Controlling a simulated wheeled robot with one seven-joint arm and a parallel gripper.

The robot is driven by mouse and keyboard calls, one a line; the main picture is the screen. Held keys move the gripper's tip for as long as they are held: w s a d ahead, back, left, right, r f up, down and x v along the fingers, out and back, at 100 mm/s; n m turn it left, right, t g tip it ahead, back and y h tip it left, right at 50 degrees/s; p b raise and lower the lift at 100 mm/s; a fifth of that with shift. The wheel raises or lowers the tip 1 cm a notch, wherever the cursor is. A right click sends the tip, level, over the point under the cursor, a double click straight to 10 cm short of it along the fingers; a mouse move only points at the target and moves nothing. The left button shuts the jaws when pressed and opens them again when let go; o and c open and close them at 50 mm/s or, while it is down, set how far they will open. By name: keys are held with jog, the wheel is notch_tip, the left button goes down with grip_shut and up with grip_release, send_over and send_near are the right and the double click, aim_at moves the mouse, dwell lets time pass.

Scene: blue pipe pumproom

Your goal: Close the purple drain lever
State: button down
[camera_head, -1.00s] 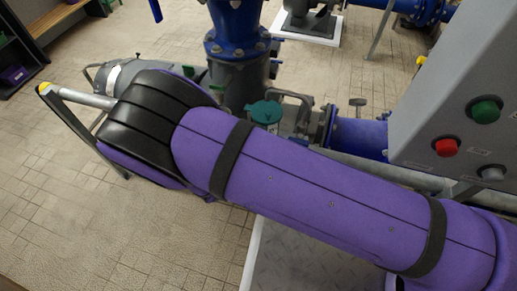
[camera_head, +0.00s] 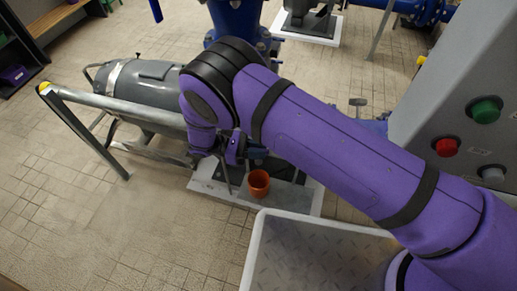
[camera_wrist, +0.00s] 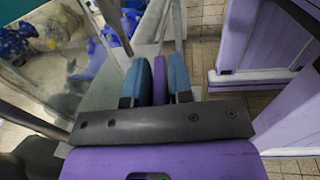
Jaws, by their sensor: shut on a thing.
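In the wrist view, the purple drain lever (camera_wrist: 159,72) shows as a narrow upright purple strip between the two blue-grey finger pads. My gripper (camera_wrist: 158,82) is shut on it, with one pad on each side. The lever's far end and its pivot are hard to make out. In the head view, my purple arm covers the pipework behind it. My gripper (camera_head: 246,151) is small there, low beside the pump base, and the lever cannot be told apart from my purple wrist parts.
A grey motor (camera_head: 150,85) and a guard rail (camera_head: 115,103) lie to the left. A grey control box (camera_head: 465,100) with buttons stands right. A white-rimmed metal platform (camera_head: 315,260) is in front.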

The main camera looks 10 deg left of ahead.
jog(key=shift+m+g, duration=0.5)
jog(key=shift+g, duration=0.6)
jog(key=c, duration=1.2)
grip_release()
jog(key=shift+o, duration=0.2)
